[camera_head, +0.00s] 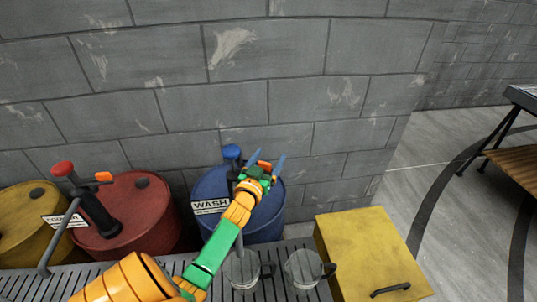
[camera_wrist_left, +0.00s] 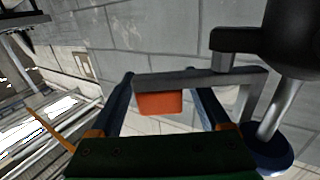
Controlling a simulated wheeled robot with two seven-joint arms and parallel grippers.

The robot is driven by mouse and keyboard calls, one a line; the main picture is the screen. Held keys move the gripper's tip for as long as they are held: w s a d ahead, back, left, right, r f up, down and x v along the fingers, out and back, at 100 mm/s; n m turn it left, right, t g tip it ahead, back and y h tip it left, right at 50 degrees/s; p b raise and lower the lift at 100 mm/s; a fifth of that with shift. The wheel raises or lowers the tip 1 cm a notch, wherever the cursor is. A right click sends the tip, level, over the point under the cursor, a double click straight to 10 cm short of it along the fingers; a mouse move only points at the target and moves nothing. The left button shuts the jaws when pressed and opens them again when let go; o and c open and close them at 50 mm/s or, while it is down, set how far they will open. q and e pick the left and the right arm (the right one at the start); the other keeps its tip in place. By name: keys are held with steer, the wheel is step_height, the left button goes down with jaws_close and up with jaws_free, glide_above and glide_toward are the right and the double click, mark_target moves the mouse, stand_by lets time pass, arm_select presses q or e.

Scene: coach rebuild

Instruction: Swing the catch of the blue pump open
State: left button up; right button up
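The blue pump (camera_head: 232,152) stands on the blue drum labelled WASH (camera_head: 275,222), mostly hidden behind my left arm. Its orange catch (camera_head: 264,165) shows between the fingers of my left gripper (camera_head: 271,154). In the left wrist view, the orange catch (camera_wrist_left: 160,103) hangs on a grey bar between the spread blue fingers, with gaps on both sides. The pump's black body (camera_wrist_left: 290,42) is at upper right, and its blue knob (camera_wrist_left: 268,160) on a silver rod is at lower right. My left gripper is open. My right gripper is not in view.
A red drum (camera_head: 150,215) with a red-knobbed pump (camera_head: 63,169) and a yellow drum (camera_head: 22,220) stand left. Two clear mugs (camera_head: 241,272) (camera_head: 303,270) sit on the slatted grate in front. A yellow box (camera_head: 365,245) is at right. A block wall (camera_head: 230,90) rises behind.

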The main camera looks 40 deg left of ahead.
arm_select(q)
steer(key=s+r, duration=0.1)
steer(key=r, duration=0.1)
steer(key=s+d+r+p, duration=0.1)
steer(key=r, duration=0.2)
steer(key=s+d+r+p, duration=0.1)
steer(key=r, duration=0.2)
steer(key=shift+d+r, duration=0.1)
steer(key=shift+d, duration=0.15)
steer(key=s+d+r+p, duration=0.1)
steer(key=s+d+r, duration=0.4)
steer(key=s, duration=0.3)
steer(key=shift+d, duration=0.7)
